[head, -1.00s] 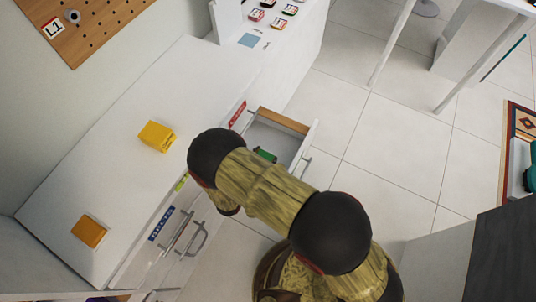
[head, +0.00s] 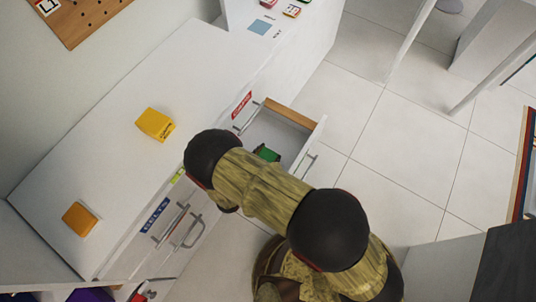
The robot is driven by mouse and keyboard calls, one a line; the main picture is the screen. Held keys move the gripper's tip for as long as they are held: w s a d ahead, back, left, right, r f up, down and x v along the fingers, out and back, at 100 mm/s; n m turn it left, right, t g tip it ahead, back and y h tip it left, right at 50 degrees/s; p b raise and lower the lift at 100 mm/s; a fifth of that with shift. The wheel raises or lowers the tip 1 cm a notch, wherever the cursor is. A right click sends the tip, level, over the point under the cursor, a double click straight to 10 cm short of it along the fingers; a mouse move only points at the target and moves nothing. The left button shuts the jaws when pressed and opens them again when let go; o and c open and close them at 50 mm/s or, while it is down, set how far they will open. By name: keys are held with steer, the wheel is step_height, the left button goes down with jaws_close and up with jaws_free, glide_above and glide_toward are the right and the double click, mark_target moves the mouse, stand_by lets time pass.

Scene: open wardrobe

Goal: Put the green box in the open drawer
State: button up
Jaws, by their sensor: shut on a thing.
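The open drawer (head: 288,113) is pulled out of the white cabinet, with a wooden side and a white front with a metal handle. The green box (head: 265,152) shows as a small green patch over the drawer's interior, just past my arm. My gripper (head: 273,157) is mostly hidden behind my arm. Only a small dark part of it shows, against the green box, and it is shut on the box. I cannot tell whether the box touches the drawer floor.
A yellow box (head: 155,124) and an orange box (head: 79,219) sit on the white cabinet top. Other drawers with handles (head: 172,219) and a blue label are on the cabinet front, left of my arm. Tiled floor (head: 400,150) is clear to the right.

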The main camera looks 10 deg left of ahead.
steer(key=shift+f, duration=0.25)
steer(key=o, duration=1.2)
steer(key=shift+r, duration=0.1)
steer(key=shift+r, duration=0.4)
steer(key=p+v, duration=0.5)
steer(key=v, duration=0.7)
steer(key=shift+r, duration=0.1)
steer(key=shift+s, duration=0.15)
